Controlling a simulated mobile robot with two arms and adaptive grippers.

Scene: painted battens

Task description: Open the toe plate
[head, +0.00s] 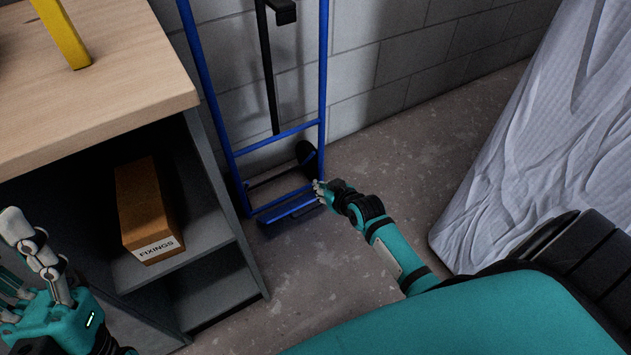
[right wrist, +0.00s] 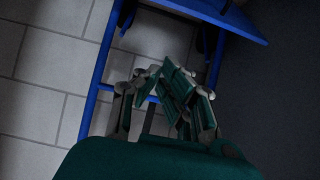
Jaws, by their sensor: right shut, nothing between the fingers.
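A blue hand truck (head: 325,70) stands upright against the block wall. Its toe plate (head: 291,214) is the blue and dark slab at the foot of the frame, low over the floor; I cannot tell its exact angle. In the right wrist view the plate (right wrist: 228,17) crosses the top. My right gripper (head: 319,190) is shut and empty at the right end of the plate; contact is unclear. Its fingers (right wrist: 165,88) come together in the right wrist view, apart from the plate there. My left gripper (head: 20,255) is at the lower left, fingers spread, away from the truck.
A wood-topped workbench (head: 120,95) with grey shelves stands left of the truck, holding a FIXINGS box (head: 142,208). A yellow piece (head: 62,32) is on top. A draped white sheet (head: 540,130) is at right. Floor (head: 400,150) between sheet and truck is clear.

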